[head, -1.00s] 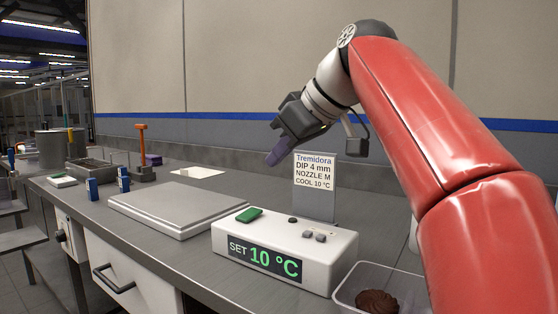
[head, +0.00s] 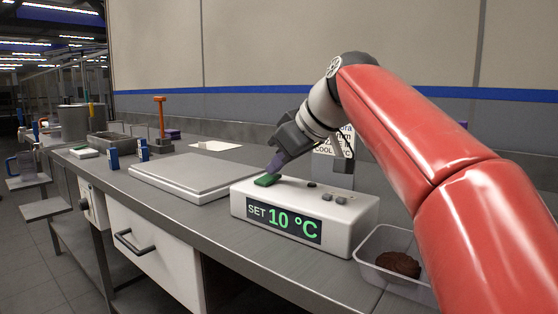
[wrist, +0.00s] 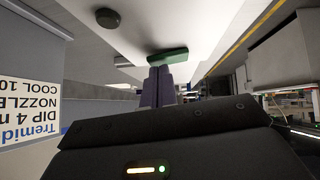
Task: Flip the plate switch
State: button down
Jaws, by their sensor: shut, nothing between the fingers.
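The white control box (head: 340,210) stands on the steel counter with its display reading SET 10 °C. The green rocker switch (head: 267,180) is on its top at the left end; it also shows in the wrist view (wrist: 168,56). My gripper (head: 273,168) is shut and empty, its purple fingertips pointing down at the green switch. In the wrist view the fingertips (wrist: 159,70) meet the switch's edge and appear to touch it. The flat steel plate (head: 185,172) lies left of the box.
A sign card (head: 346,150) stands behind the box, partly hidden by my arm. A clear tub (head: 367,246) with a brown biscuit (head: 398,264) is at the right. Blue blocks (head: 114,158) and an orange-handled tool (head: 160,118) stand farther left.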

jog(key=shift+f, duration=0.1)
jog(key=shift+w+d+f, duration=0.1)
jog(key=shift+f, duration=0.1)
jog(key=shift+s+a+r, duration=0.15)
jog(key=shift+s+a, duration=0.4)
jog(key=shift+s, duration=0.1)
jog(key=shift+r, duration=0.1)
jog(key=v, duration=0.7)
jog(key=shift+s+d+r+p, duration=0.2)
jog(key=shift+d+p, duration=0.05)
jog(key=shift+p, duration=0.15)
